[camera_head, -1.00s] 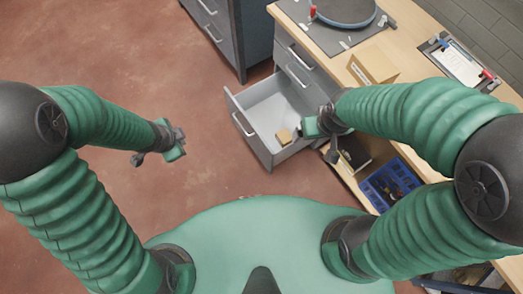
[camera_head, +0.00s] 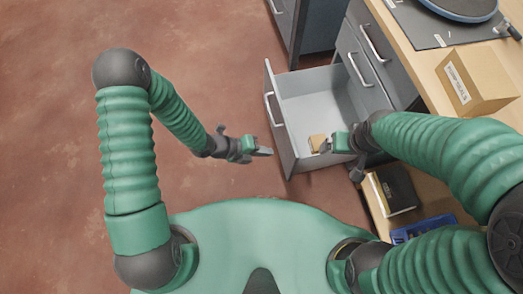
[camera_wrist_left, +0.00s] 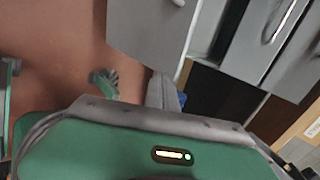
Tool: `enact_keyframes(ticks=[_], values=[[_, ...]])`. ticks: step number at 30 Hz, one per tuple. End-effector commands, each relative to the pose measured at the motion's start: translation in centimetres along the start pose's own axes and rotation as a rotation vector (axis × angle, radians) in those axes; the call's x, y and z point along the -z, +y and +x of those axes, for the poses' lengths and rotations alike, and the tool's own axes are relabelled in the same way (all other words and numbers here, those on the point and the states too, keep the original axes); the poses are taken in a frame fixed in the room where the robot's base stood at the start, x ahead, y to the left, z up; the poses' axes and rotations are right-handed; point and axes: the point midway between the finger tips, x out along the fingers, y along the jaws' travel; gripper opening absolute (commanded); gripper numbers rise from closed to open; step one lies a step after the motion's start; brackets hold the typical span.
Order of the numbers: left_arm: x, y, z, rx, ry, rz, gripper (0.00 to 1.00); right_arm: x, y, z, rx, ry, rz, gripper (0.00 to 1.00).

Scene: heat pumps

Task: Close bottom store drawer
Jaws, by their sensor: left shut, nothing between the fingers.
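The bottom store drawer (camera_head: 280,80) stands pulled out of the grey cabinet (camera_head: 385,60) and shows its pale inside in the head view. A small tan box (camera_head: 317,143) lies in its near corner. My left gripper (camera_head: 264,151) is shut and empty, just left of the drawer front's near end; a small gap seems to show between them. My right gripper (camera_head: 328,147) is over the drawer's near side, beside the tan box; whether its fingers are open is unclear. In the left wrist view a grey drawer front (camera_wrist_left: 150,30) lies ahead of my left fingers (camera_wrist_left: 162,92).
A wooden bench top (camera_head: 440,75) with a cardboard box (camera_head: 475,80) is at the right. Below it are a dark box (camera_head: 392,190) and a blue bin (camera_head: 425,228). Another dark cabinet (camera_head: 315,25) stands behind. The reddish floor at the left is free.

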Motion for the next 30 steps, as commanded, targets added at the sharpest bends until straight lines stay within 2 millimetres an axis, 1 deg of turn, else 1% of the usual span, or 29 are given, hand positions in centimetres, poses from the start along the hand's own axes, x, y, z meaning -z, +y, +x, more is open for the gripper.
enact_keyframes(ticks=[1, 5, 6, 10, 15, 26, 30], values=[[0.1, 0.3, 1.5, 0.001, 0.003, 0.001, 0.00, -0.2, 0.0, 0.9, 0.000, 0.000, 0.000, 0.90], [0.2, 0.2, 4.4, -0.002, 0.002, 0.001, 0.00, -0.5, 0.0, 1.9, 0.000, 0.000, 0.000, 0.90], [0.1, -0.1, 5.1, -0.002, 0.001, 0.002, 0.00, -0.5, 0.0, 2.1, 0.000, 0.000, 0.000, 0.90], [0.1, -1.8, 6.4, -0.002, 0.000, 0.003, 0.00, -0.6, 0.0, 2.5, 0.000, 0.000, 0.000, 0.90], [0.1, -2.7, 7.2, -0.003, 0.000, 0.001, 0.00, -0.7, 0.0, 2.7, 0.000, 0.000, 0.000, 0.90], [0.1, -2.8, 7.2, -0.004, 0.000, 0.000, 0.00, -0.6, 0.0, 2.7, 0.000, 0.000, 0.000, 0.90], [0.1, -3.2, 7.7, -0.003, -0.001, 0.001, 0.00, -0.7, 0.0, 2.9, 0.000, 0.000, 0.000, 0.90]])
